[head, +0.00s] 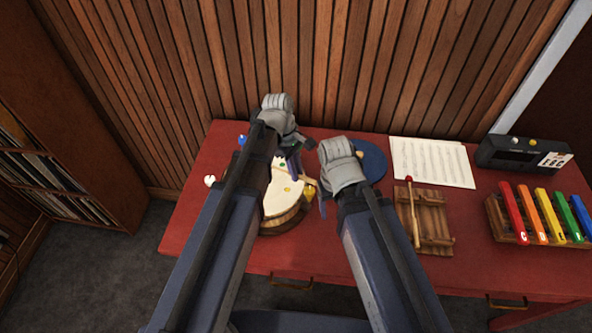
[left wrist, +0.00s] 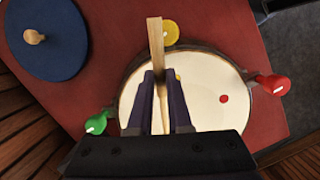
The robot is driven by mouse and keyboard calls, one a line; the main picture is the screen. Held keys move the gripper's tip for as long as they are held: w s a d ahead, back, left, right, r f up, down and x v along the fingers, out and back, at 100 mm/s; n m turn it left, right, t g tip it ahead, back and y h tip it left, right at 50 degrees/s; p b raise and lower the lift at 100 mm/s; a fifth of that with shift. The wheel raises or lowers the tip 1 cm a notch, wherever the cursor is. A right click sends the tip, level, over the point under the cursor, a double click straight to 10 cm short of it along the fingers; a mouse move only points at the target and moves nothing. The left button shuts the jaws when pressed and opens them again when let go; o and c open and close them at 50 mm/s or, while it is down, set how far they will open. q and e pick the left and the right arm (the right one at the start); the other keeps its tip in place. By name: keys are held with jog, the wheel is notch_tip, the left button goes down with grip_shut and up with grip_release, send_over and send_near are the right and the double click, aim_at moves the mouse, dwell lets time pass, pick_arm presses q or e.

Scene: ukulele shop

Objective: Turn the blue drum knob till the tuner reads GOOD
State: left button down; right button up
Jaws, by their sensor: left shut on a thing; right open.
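The round drum (head: 284,214) has a cream top and a wooden side, and stands at the left of the red table. The blue knob (head: 242,140) shows at its far left edge, partly behind my left arm; I cannot find it in the left wrist view. My left gripper (head: 294,166) is over the drum, apart from the blue knob. In the left wrist view its fingers (left wrist: 160,100) are shut on a pale wooden stick (left wrist: 156,45). My right gripper (head: 323,203) is open, right of the drum. The black tuner (head: 508,153) is at the back right; its reading is too small to tell.
Yellow (left wrist: 171,32), red (left wrist: 272,85) and green (left wrist: 97,124) knobs surround the drum. A blue disc (head: 372,157), sheet music (head: 432,162), a wooden block with mallet (head: 433,222) and a coloured xylophone (head: 540,213) lie to the right. A slatted wall (head: 330,70) stands behind.

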pick_arm(q)
jog(key=shift+s+d+p+v, duration=0.1)
jog(key=shift+d+p+v, duration=0.1)
jog(key=shift+p+v, duration=0.8)
jog(key=shift+s+d+p+v, duration=0.15)
jog(key=shift+d+p+v, duration=0.05)
jog(key=shift+p+v, duration=0.85)
jog(key=shift+s+d+p+v, duration=0.1)
jog(key=shift+d+p+v, duration=0.15)
jog(key=shift+p+v, duration=0.75)
jog(key=shift+r, duration=0.1)
pick_arm(e)
notch_tip(320, 180, up, 6)
pick_arm(q)
jog(key=shift+f+b, duration=0.3)
jog(key=shift+b, duration=0.15)
jog(key=shift+r, duration=0.1)
pick_arm(e)
jog(key=shift+f, duration=0.15)
jog(key=shift+c, duration=0.2)
